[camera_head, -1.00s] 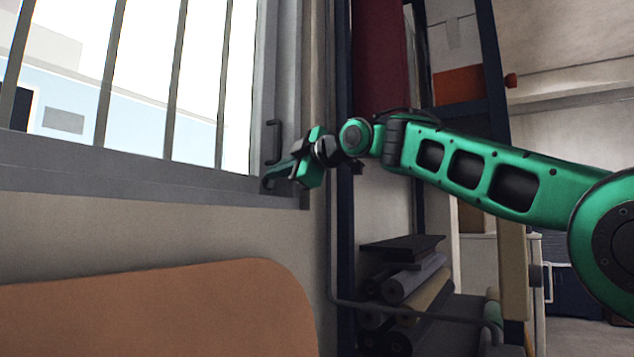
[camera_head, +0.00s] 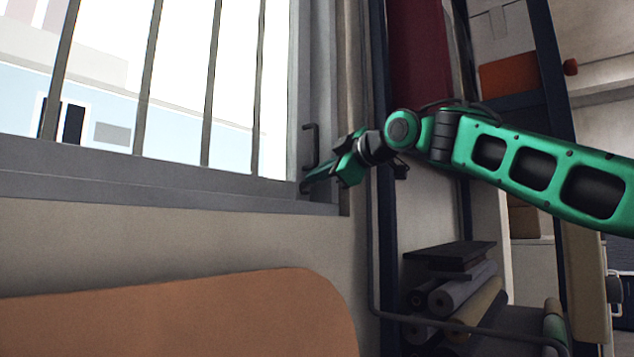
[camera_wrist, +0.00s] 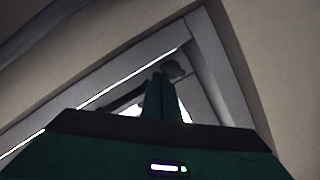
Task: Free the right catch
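The right catch (camera_wrist: 172,68) appears in the wrist view as a small dark rounded piece near the corner of the window frame. My gripper (camera_head: 304,187) reaches from the right to the lower right corner of the barred window. Its fingers (camera_wrist: 161,98) lie side by side with hardly a gap, tips at the catch. In the head view the fingertips largely cover the catch. I cannot tell whether any of it is pinched between them. A dark upright handle (camera_head: 311,146) on the window frame stands just above the fingertips.
The grey window frame (camera_head: 150,184) has several upright bars. A brown rounded panel (camera_head: 190,318) stands below it. A dark blue shelf post (camera_head: 384,240) and rolls of cloth (camera_head: 455,300) are to the right, under my arm.

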